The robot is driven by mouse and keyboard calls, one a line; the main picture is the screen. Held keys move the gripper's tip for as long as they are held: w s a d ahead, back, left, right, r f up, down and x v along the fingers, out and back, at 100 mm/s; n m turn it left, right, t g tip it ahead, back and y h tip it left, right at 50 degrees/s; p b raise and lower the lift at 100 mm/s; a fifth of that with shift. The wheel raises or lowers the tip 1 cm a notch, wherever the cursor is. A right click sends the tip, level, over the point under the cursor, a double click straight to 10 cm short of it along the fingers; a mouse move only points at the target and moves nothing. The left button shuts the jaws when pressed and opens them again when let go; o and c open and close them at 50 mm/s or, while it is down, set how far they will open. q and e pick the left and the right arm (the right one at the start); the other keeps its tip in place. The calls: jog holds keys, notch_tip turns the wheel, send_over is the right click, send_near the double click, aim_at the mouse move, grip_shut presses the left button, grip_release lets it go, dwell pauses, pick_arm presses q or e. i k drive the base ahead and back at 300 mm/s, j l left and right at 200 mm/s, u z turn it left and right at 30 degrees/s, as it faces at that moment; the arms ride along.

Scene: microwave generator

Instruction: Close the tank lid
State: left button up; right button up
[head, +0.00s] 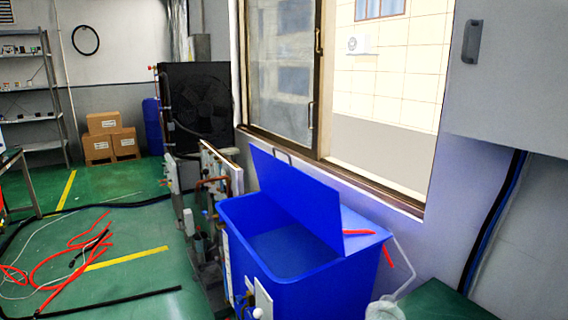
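A blue tank (318,279) stands in the lower middle of the head view, below the window. A flat blue section (362,228) covers the tank's right end. Neither my left nor my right gripper is in view.
Pipes, panels and fittings (205,190) stand against the tank's left side. Red hoses (75,255) and black cables lie on the green floor at left. A grey cabinet (510,80) hangs at upper right. Cardboard boxes (108,138) sit at the back.

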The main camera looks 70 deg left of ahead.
aim_at(315, 204)
jog(key=u, duration=2.35)
